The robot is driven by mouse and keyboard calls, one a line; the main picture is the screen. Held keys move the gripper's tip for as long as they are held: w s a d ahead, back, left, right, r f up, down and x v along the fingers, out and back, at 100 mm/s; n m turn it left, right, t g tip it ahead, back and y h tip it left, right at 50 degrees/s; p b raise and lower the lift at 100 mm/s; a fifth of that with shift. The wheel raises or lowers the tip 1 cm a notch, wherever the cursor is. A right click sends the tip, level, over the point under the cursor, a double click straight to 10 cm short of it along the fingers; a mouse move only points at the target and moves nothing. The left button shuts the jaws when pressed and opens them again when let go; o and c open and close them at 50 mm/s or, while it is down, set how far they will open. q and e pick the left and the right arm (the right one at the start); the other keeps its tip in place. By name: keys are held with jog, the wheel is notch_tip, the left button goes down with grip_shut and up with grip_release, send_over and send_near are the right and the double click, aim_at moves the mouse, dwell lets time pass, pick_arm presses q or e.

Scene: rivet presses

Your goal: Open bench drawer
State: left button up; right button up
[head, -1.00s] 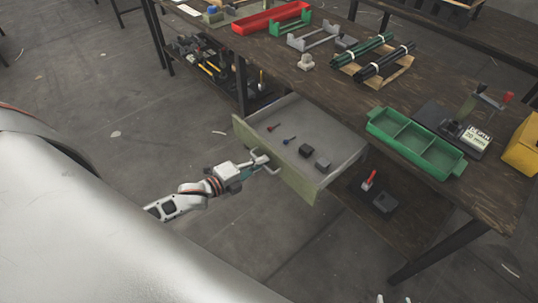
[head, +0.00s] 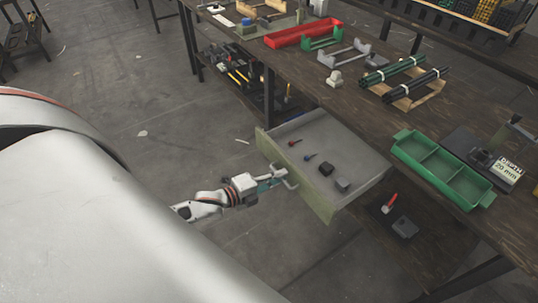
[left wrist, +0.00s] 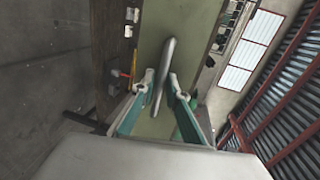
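The bench drawer (head: 345,137) is pulled well out from under the bench top. Its pale green front (head: 312,199) carries a metal bar handle (head: 293,180). My left gripper (head: 281,176) is at this handle. Inside the drawer lie a red-headed and a blue-headed small tool, a black block (head: 325,169) and a grey block (head: 343,185). My right gripper is not in view.
On the wooden bench (head: 372,120) stand a green divided tray (head: 441,168), a red tray (head: 303,34), dark rods on wooden holders (head: 414,88) and a press with a 20 mm sign (head: 507,171). A lower shelf holds tools.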

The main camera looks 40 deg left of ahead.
pick_arm(q)
jog(key=v, duration=1.1)
jog(key=shift+s, duration=0.35)
jog(key=s+d+f+n+g+y+p, duration=0.1)
jog(key=s+d+f+n+g, duration=0.1)
jog(key=s+d+n, duration=0.2)
jog(key=s+d+f+n+g+y+p, duration=0.1)
jog(key=s+d+n, duration=0.4)
jog(key=d+n, duration=0.6)
notch_tip(320, 180, down, 2)
jog(key=n+g, duration=0.1)
jog(key=n, duration=0.1)
jog(key=shift+f+n+y+p, duration=0.15)
jog(key=shift+n+y+p, duration=0.2)
jog(key=shift+n+y, duration=0.05)
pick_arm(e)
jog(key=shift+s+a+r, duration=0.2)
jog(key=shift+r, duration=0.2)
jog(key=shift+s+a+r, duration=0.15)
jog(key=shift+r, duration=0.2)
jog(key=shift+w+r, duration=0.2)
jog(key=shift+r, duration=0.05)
